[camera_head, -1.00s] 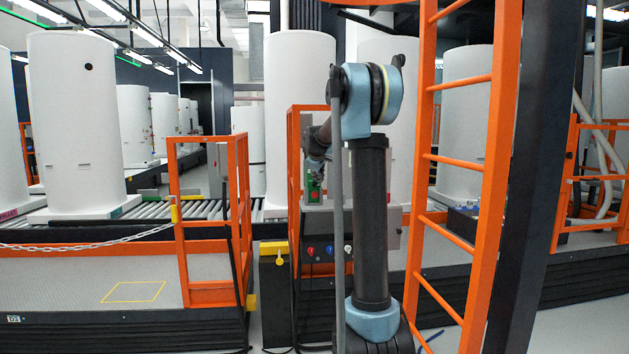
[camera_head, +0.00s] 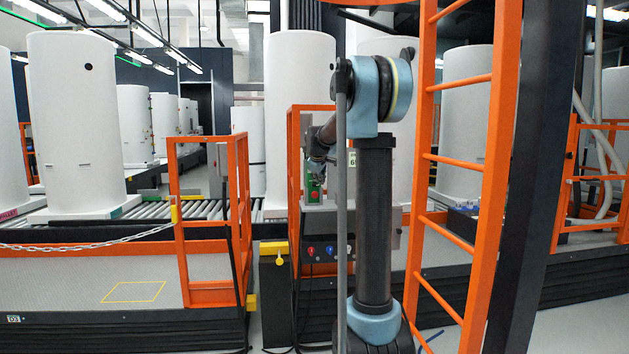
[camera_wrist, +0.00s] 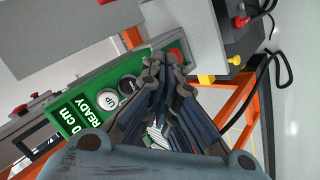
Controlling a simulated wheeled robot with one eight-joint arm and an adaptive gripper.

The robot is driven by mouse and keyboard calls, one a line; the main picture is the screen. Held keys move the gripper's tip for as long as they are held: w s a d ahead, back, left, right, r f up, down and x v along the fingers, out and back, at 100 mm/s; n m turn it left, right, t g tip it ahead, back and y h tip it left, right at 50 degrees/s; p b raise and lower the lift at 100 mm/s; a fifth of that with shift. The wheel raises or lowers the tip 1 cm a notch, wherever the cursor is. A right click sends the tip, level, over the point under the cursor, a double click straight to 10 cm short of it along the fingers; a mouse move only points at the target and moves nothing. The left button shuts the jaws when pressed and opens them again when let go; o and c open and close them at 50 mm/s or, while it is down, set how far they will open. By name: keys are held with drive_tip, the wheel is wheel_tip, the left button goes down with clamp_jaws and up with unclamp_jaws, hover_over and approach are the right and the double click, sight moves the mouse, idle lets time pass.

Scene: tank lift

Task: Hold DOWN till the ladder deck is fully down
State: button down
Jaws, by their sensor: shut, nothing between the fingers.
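The green control panel (camera_wrist: 91,103) fills the middle of the wrist view. Its display (camera_wrist: 76,117) reads "READY" and a height ending in "0 cm"; leading digits are not visible. A white UP button (camera_wrist: 107,99) sits beside it, then a dark-ringed button (camera_wrist: 128,85) whose label I cannot read, and a red button (camera_wrist: 176,57). My gripper (camera_wrist: 162,70) is shut and empty, its tips over the panel between the dark-ringed and red buttons. Contact cannot be told. In the head view the panel (camera_head: 314,188) is small and partly behind my arm. The orange ladder (camera_head: 491,130) stands at right.
An orange railing (camera_head: 183,225) and a yellow-capped post (camera_head: 273,249) stand left of the panel. A grey box with coloured knobs (camera_head: 320,250) is below it. White tanks (camera_head: 75,120) stand on the roller conveyor behind. A dark column (camera_head: 535,180) is right of the ladder.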

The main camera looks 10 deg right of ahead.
drive_tip(key=shift+s, duration=1.2)
idle(0.3)
